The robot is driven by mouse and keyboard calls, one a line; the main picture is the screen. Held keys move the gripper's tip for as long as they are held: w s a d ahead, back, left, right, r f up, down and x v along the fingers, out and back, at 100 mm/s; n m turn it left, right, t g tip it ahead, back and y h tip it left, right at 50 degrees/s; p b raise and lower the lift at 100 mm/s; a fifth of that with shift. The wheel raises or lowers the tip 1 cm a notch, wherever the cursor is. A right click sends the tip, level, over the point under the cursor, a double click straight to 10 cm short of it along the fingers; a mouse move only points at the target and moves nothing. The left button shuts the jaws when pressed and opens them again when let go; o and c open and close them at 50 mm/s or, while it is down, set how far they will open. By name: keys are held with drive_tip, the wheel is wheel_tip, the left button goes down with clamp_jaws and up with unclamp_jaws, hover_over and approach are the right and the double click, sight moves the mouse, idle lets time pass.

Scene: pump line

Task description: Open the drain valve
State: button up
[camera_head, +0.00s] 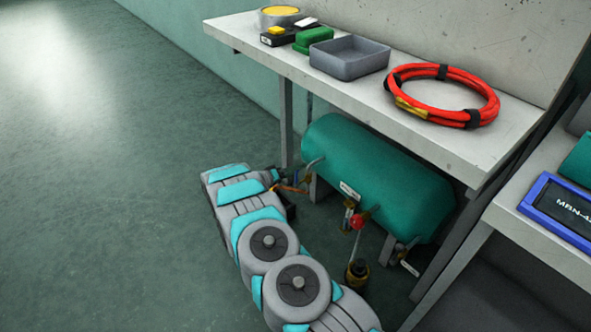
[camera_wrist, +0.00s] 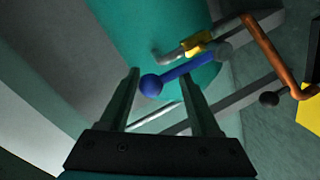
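In the wrist view my gripper (camera_wrist: 160,76) is open, with its two dark fingers apart. A blue lever (camera_wrist: 185,72) with a round blue knob (camera_wrist: 151,85) shows between and just beyond the fingertips. The lever runs to a yellow valve body (camera_wrist: 197,44) on a grey pipe by the teal tank (camera_wrist: 140,30). I cannot tell whether the fingers touch the knob. In the head view the teal tank (camera_head: 375,175) lies under the bench, and my arm reaches its left end. A red-knobbed valve (camera_head: 357,221) sits at the tank's front. No readable label marks the drain valve.
A copper pipe (camera_wrist: 266,50), a black knob (camera_wrist: 269,98) and a yellow part (camera_wrist: 311,115) are right of the blue lever. The bench (camera_head: 270,62) overhangs the tank and carries a red hose coil (camera_head: 440,93) and grey tray (camera_head: 349,58). Floor at left is clear.

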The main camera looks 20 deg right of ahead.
drive_tip(key=shift+o, duration=0.4)
drive_tip(key=shift+r, duration=0.15)
drive_tip(key=v, duration=0.7)
drive_tip(key=shift+a+b, duration=0.4)
drive_tip(key=shift+b, duration=0.05)
